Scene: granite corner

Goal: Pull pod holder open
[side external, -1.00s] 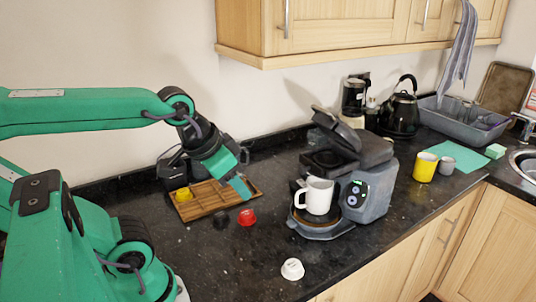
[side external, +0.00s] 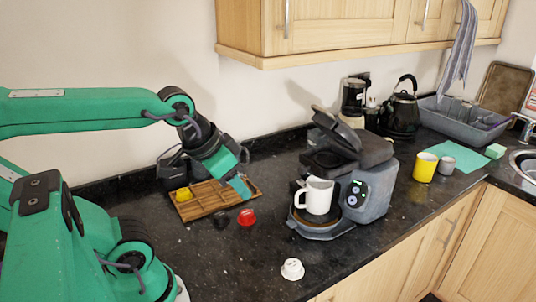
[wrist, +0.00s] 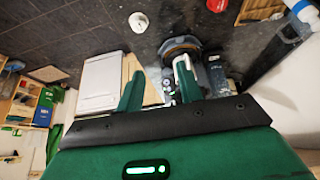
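The grey coffee machine (side external: 372,192) stands mid-counter in the side view, with its top lid (side external: 337,130) tilted up. The dark pod holder area (side external: 325,161) is under the raised lid; I cannot tell how far out it sits. A white mug (side external: 318,196) stands on the machine's round drip base. My gripper (side external: 241,186) is well left of the machine, pointing down above the wooden tray, touching nothing that I can see. In the wrist view its green fingers (wrist: 158,92) are apart with nothing between them. The machine (wrist: 188,62) shows beyond them, partly hidden by the right finger.
A wooden pod tray (side external: 212,198) holds a yellow pod (side external: 183,194). A black pod (side external: 220,218), a red pod (side external: 246,217) and a white pod (side external: 292,269) lie on the counter. A yellow mug (side external: 424,167) and black kettle (side external: 400,110) stand right of the machine.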

